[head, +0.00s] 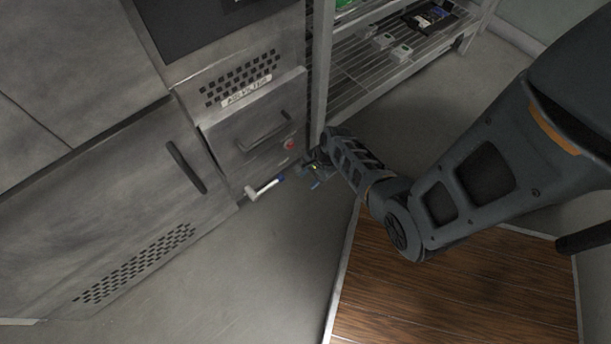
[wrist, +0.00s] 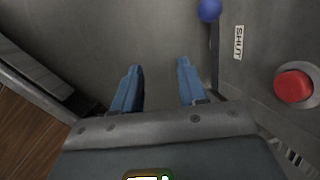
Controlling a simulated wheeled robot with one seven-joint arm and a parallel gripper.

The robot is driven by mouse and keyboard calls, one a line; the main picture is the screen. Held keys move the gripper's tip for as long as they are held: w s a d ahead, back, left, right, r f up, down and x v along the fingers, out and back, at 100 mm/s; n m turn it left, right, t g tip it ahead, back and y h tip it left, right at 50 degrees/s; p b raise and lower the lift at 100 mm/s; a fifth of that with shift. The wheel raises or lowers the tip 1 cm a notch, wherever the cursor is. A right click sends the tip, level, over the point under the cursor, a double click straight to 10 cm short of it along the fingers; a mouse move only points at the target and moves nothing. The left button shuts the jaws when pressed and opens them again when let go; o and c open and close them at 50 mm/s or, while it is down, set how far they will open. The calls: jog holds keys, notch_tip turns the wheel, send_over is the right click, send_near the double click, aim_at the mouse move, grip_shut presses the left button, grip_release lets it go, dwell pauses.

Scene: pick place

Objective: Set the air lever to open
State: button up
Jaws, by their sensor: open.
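The air lever shows in the head view as a pale bar (head: 265,187) with a blue end, low at the front of the cabinet with the drawer-like handle. In the wrist view its round blue knob (wrist: 208,10) is at the top edge, right of my fingers; the rest of it is mostly out of that view. A "SHUT" label (wrist: 239,42) is on the panel just right of the knob. My gripper (wrist: 160,66) is open and empty, its two blue fingers apart and not touching the knob. In the head view my gripper (head: 307,178) is just right of the lever, partly hidden by my wrist.
A red button (wrist: 293,87) is on the panel at the right of the wrist view. A metal rack (head: 375,60) with small items stands behind my arm. A cabinet door (head: 110,220) is at the left. Grey floor (head: 230,290) in front is clear.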

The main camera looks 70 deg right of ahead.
notch_tip(320, 180, up, 2)
jog(key=y+b, duration=0.1)
jog(key=b, duration=0.5)
send_over(272, 183)
jog(key=s+d, duration=0.2)
jog(key=s, duration=0.1)
jog(key=w+f+b, duration=0.1)
jog(key=a+f+b, duration=0.1)
jog(key=f, duration=0.1)
jog(key=shift+w+a+t, duration=0.15)
jog(key=shift+w+t, duration=0.2)
jog(key=shift+t, duration=0.05)
jog(key=shift+w+a+f+b, duration=0.2)
jog(key=shift+w+f+b, duration=0.15)
jog(key=shift+f, duration=0.2)
grip_shut()
